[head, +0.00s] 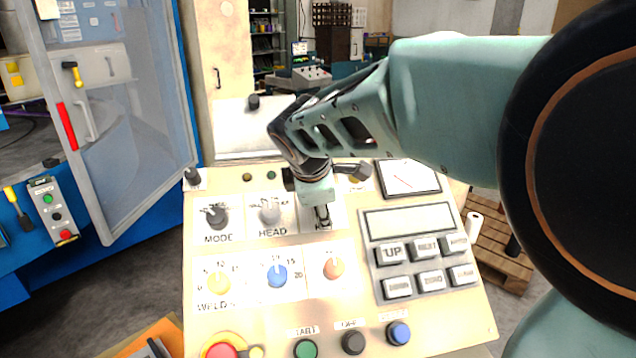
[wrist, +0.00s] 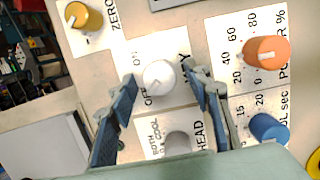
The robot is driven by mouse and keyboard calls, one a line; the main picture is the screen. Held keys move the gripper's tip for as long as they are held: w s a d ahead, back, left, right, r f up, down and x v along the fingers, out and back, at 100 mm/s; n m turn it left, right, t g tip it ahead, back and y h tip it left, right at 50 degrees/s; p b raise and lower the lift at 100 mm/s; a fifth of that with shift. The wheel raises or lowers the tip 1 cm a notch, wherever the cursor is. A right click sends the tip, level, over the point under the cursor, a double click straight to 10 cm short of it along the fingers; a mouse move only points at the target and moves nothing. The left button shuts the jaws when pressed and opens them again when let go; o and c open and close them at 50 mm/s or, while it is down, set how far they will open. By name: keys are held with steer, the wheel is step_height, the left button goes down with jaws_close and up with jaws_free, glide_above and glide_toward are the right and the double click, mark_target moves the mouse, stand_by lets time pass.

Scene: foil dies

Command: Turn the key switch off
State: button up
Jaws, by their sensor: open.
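The key switch (wrist: 158,77) is a pale, rounded knob on a white label in the wrist view. Part of the label reads "OFF", and a word ending in "Y" is partly covered. My gripper (wrist: 161,79) is open, with one blue-grey finger on each side of the switch. Gaps show between the fingers and the switch; I see no contact. Which mark the switch points to is unclear. In the head view my gripper (head: 322,214) is over its label, right of the HEAD knob, and hides most of the switch.
Close by are the grey HEAD knob (wrist: 178,143), orange knob (wrist: 266,53), blue knob (wrist: 268,127) and yellow knob (wrist: 83,16). The head view shows the MODE knob (head: 216,217), a gauge (head: 409,178), several keypad buttons and a red button (head: 221,350) on the panel.

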step_height(320, 180, up, 10)
stand_by(0.6)
